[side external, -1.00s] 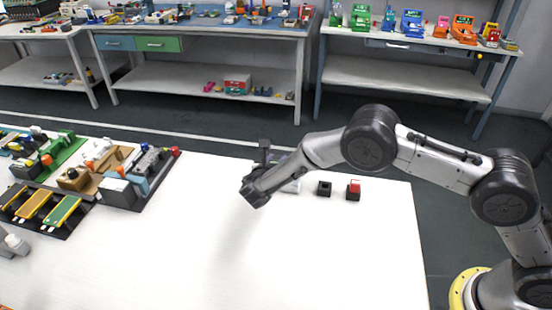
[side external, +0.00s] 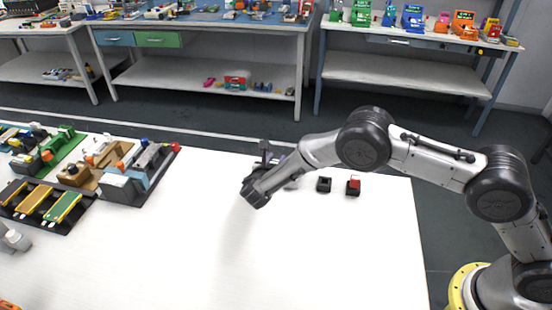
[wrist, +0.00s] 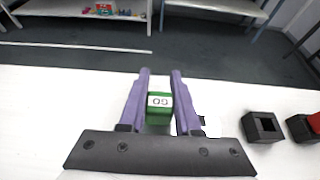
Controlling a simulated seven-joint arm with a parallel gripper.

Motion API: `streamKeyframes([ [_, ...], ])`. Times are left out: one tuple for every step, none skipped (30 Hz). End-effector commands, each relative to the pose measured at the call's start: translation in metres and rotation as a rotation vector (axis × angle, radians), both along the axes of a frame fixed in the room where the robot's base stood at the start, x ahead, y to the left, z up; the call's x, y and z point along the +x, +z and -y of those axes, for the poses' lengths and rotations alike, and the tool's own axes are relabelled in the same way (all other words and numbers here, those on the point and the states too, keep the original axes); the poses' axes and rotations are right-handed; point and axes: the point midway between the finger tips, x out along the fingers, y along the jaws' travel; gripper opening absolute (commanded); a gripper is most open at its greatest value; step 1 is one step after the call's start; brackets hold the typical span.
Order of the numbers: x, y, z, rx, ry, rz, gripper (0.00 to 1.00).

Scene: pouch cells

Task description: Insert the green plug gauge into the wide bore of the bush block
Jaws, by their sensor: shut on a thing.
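My gripper (wrist: 160,72) has purple fingers that are shut on the green plug gauge (wrist: 158,118), a small green block with a white label reading GO upside down. In the side external view, my gripper's dark end (side external: 256,192) is over the white table, and the gauge cannot be made out there. A black block with a square opening (wrist: 263,126) stands farther right, apart from the gripper.
A second black block with a red piece (side external: 353,187) stands to the right of the open black block (side external: 323,185). Trays of coloured parts (side external: 85,175) fill the table's left side. The front of the white table (side external: 310,260) is clear.

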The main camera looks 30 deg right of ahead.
Motion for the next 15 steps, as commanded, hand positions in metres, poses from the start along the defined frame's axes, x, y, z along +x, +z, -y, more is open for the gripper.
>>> streamKeyframes([
  [0.0001,-0.001,-0.0001,0.0,0.0,0.0,0.0],
  [0.0001,-0.0015,-0.0001,0.0,0.0,0.0,0.0],
  [0.0001,-0.0022,0.0,0.0,0.0,0.0,0.0],
  [0.0001,-0.0028,-0.0001,0.0,0.0,0.0,0.0],
  [0.0,-0.0034,0.0,0.0,0.0,0.0,0.0],
  [0.0,-0.0041,0.0,0.0,0.0,0.0,0.0],
  [0.0,-0.0047,0.0,0.0,0.0,0.0,0.0],
  [0.0,-0.0053,0.0,0.0,0.0,0.0,0.0],
  [-0.0001,-0.0061,0.0001,0.0,0.0,0.0,0.0],
  [-0.0001,-0.0066,0.0001,0.0,0.0,0.0,0.0],
  [-0.0001,-0.0072,0.0,0.0,0.0,0.0,0.0],
  [-0.0002,-0.008,0.0001,-0.001,0.0,-0.001,0.0],
  [-0.0002,-0.0085,0.0001,-0.001,0.0,-0.001,0.0],
  [-0.0002,-0.0084,0.0001,0.0,0.0,0.0,0.35],
  [-0.0002,-0.0084,0.0001,0.0,0.0,0.0,0.43],
])
